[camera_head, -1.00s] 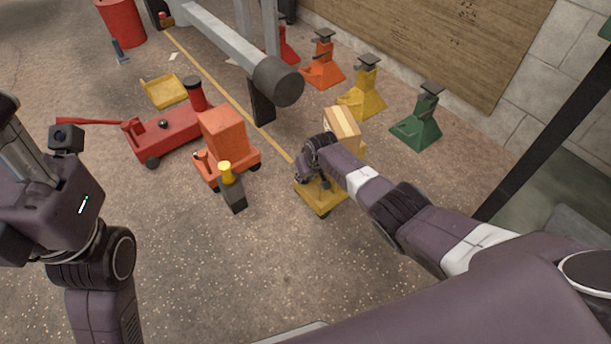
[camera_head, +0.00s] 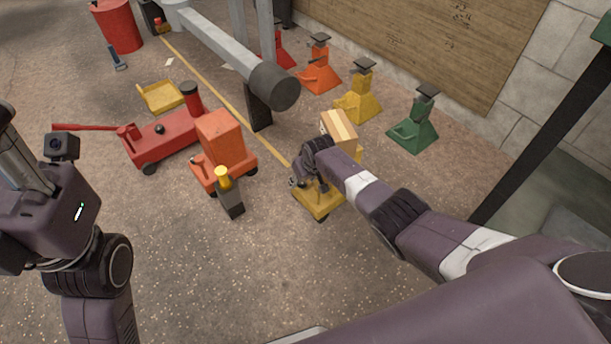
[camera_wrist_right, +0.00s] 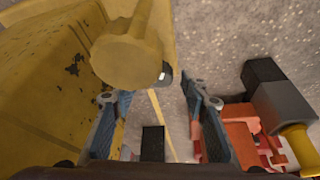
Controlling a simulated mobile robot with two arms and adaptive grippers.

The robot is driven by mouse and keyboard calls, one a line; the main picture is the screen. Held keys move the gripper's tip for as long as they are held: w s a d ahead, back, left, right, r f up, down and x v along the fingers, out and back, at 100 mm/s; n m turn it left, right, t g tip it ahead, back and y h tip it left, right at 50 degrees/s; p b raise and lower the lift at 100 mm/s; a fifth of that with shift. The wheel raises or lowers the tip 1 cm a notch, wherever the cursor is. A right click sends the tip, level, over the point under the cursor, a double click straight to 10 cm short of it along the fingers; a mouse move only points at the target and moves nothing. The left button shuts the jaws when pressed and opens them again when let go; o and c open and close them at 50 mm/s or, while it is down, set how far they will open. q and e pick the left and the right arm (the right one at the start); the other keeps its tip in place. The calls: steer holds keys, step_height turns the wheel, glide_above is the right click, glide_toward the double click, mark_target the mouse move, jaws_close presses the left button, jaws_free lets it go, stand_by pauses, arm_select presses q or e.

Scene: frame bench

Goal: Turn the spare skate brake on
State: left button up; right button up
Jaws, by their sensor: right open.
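The yellow skate (camera_head: 318,207) stands on the floor right of the middle in the head view, partly hidden by my right wrist. In the right wrist view, its worn yellow body (camera_wrist_right: 40,85) fills the left side. A yellow handle with a round end (camera_wrist_right: 128,62), which looks like the brake lever, stands just ahead of my fingers. My right gripper (camera_wrist_right: 156,98) is open, its blue-grey fingers apart on either side below the round end, with nothing clearly held. It also shows at the skate in the head view (camera_head: 299,183). My left gripper's fingers are not visible.
An orange skate (camera_head: 222,140) and a grey block with a yellow top (camera_head: 231,199) stand to the left. A red floor jack (camera_head: 165,140) is further left. Jack stands, including a green one (camera_head: 415,130), line the wall. A grey beam (camera_head: 225,45) overhangs the back. The front floor is clear.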

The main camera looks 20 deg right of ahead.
steer(key=v, duration=0.7)
steer(key=shift+r, duration=0.15)
steer(key=shift+s, duration=0.15)
steer(key=shift+c, duration=0.3)
